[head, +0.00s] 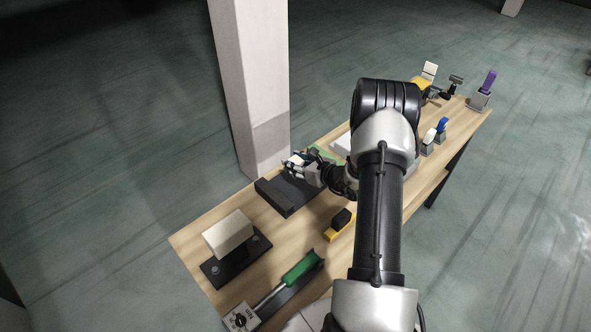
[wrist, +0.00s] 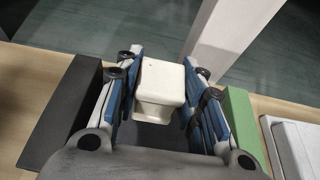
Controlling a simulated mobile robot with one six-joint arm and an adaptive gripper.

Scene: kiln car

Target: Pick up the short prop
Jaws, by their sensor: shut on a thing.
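The short prop (wrist: 162,82) is a small cream-white block with a wide square head and a narrower neck. It stands between the blue finger pads of my gripper (wrist: 163,92) in the wrist view, and the gripper is shut on it. I cannot tell whether the prop touches the surface below.
A dark box (head: 281,199) and a green block (wrist: 243,122) flank the gripper. A white pillar (head: 252,80) rises close behind the table edge. A pale block (head: 228,232) on a dark stand is front left. A green-handled tool (head: 300,268) lies in front.

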